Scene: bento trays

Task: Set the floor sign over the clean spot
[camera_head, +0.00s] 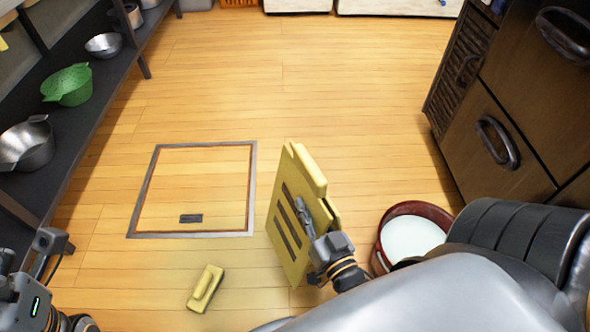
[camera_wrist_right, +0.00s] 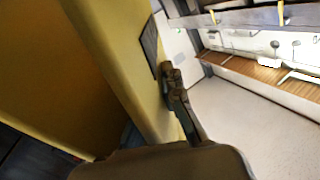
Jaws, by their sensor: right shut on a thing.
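A yellow floor sign (camera_head: 285,215) with dark bars on its face stands tilted near the middle of the head view. My right gripper (camera_head: 303,212) is shut on the sign at its right side. In the right wrist view the sign's yellow panel (camera_wrist_right: 110,60) fills the left and middle, with a dark finger (camera_wrist_right: 176,98) against it. I cannot tell whether the sign's lower edge touches the floor. My left gripper (camera_head: 45,280) shows partly at the lower left, away from the sign; its fingertips are unclear. No distinct clean spot stands out on the wooden floor (camera_head: 290,100).
A yellow brush or sponge (camera_head: 206,288) lies on the floor left of the sign. A red-brown bucket (camera_head: 385,240) of pale liquid stands right of it. A metal-framed floor hatch (camera_head: 251,190) lies left. Shelves (camera_head: 95,85) with bowls and dark cabinets (camera_head: 490,120) flank clear floor.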

